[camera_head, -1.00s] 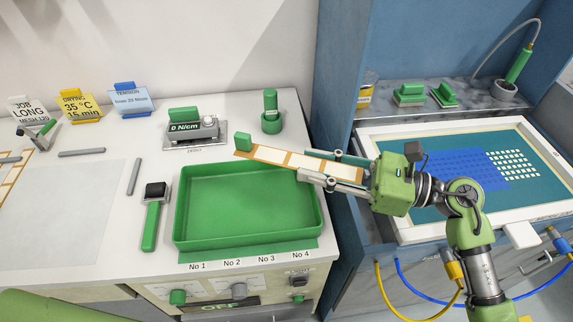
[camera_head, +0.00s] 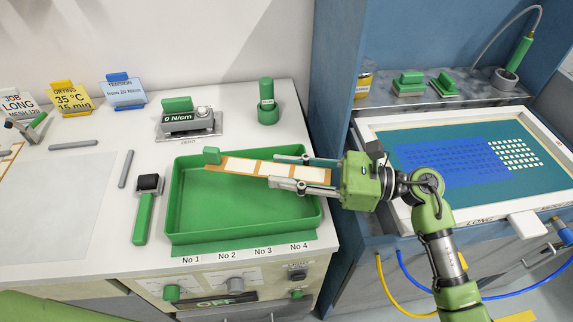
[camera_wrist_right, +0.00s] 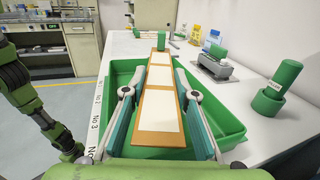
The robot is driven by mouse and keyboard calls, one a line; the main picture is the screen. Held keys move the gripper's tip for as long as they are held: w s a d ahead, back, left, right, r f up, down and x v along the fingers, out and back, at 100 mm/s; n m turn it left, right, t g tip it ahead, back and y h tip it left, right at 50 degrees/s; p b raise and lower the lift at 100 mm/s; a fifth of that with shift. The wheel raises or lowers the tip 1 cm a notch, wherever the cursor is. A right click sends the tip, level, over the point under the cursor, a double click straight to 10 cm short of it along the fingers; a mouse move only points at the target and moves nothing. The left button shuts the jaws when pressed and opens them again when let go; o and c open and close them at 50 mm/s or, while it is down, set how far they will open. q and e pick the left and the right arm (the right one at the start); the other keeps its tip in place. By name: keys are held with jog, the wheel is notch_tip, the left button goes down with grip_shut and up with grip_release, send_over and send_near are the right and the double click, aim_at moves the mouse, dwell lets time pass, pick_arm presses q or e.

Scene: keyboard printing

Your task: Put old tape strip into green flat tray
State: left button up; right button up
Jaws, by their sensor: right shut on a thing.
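The tape strip (camera_head: 243,168) is a long tan strip with white patches and a green block at its far end. My right gripper (camera_head: 283,170) is shut on it near its right end and holds it over the back part of the green flat tray (camera_head: 240,236). The strip looks raised above the tray floor; the exact height is hard to tell. In the right wrist view the strip (camera_wrist_right: 162,105) lies lengthwise between the two fingers, with the tray (camera_wrist_right: 232,125) below on both sides. My left gripper is out of view.
A green-handled tool (camera_head: 146,205) lies left of the tray. A tension meter (camera_head: 190,122) and a green cylinder (camera_head: 267,105) stand behind it. The framed blue screen (camera_head: 455,165) is at the right. The tray is otherwise empty.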

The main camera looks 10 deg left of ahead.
jog(key=o, duration=1.1)
jog(key=shift+d, duration=0.1)
jog(key=d, duration=1.2)
jog(key=shift+s, duration=0.1)
jog(key=shift+s+a+f, duration=0.1)
